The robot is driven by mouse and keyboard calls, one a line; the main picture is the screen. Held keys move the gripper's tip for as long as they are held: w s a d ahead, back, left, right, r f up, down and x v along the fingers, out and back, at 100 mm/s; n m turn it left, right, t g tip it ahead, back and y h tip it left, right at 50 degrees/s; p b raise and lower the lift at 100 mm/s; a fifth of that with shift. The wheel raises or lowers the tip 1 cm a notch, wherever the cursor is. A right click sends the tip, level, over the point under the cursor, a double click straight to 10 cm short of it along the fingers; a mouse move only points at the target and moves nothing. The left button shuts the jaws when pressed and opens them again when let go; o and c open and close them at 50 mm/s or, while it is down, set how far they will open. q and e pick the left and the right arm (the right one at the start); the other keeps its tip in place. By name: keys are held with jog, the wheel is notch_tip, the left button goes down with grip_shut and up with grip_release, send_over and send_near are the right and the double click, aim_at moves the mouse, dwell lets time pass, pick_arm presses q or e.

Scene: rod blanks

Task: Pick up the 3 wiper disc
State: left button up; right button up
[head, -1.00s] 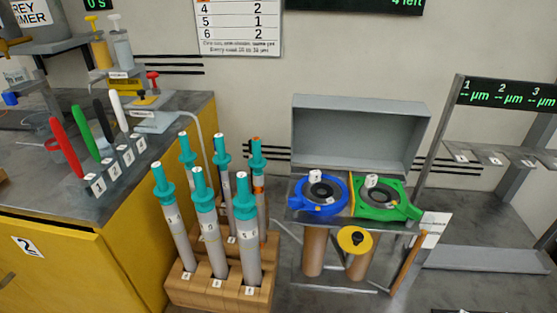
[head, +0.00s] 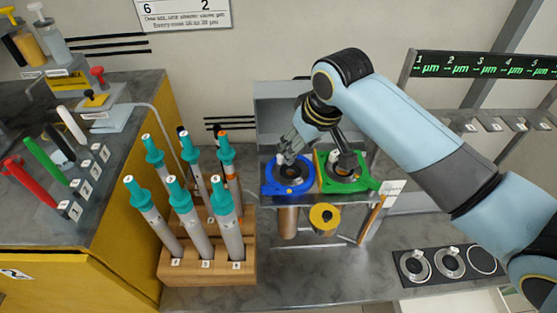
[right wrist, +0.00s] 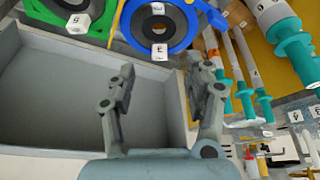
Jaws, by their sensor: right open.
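A blue ring holder (head: 268,187) with a dark disc (head: 290,173) in it sits on the grey stand, left of a green ring holder (head: 372,186). My right gripper (head: 314,152) is open and empty above the two holders. In the right wrist view, its fingertips (right wrist: 160,68) straddle the line toward the blue holder's tag, without visible contact. My left gripper is out of view.
A grey open box (head: 268,98) stands behind the holders. A wooden rack (head: 207,268) with several teal-topped rods stands to the left. A dark tray (head: 440,280) with tagged discs lies at lower right. A yellow round part (head: 324,217) sits below the holders.

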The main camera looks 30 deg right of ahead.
jog(key=w+f, duration=0.2)
jog(key=f, duration=0.1)
jog(key=w+f+b, duration=0.1)
jog(key=w+f, duration=0.4)
jog(key=shift+d+f+b, duration=0.15)
jog(key=shift+f+b, duration=0.15)
jog(key=shift+b, duration=0.1)
jog(key=shift+s, duration=0.1)
grip_shut()
